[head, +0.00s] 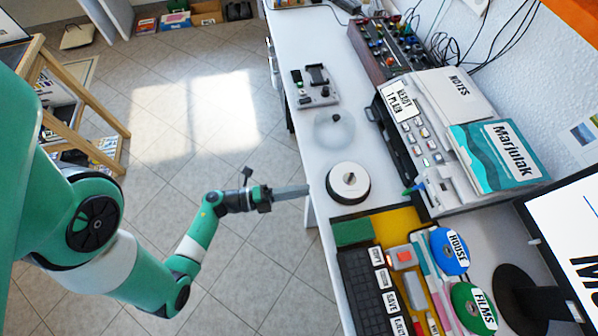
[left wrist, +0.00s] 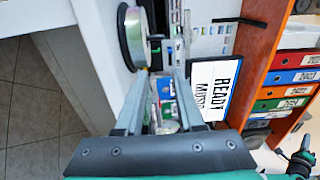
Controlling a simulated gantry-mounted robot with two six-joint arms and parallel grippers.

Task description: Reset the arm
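My left arm is green and white and comes in from the left in the head view. Its gripper (head: 308,190) is over the tiled floor, with its fingertips at the table's left edge, just left of a round black-based spindle with a white top (head: 348,184). In the left wrist view the two grey fingers (left wrist: 160,72) stand apart with a gap between them, and nothing is held. A small green and dark part (left wrist: 300,160) at the right edge of that view looks like my right arm's end; its fingers are too small to make out.
The white table (head: 305,135) holds a small device (head: 315,88), a clear round disc (head: 334,129), a keyboard (head: 362,290), discs labelled HOUSE (head: 449,251) and FILMS (head: 474,308), and a monitor (head: 565,235). Binders (left wrist: 290,78) stand on a wooden shelf. Open floor lies left of the table.

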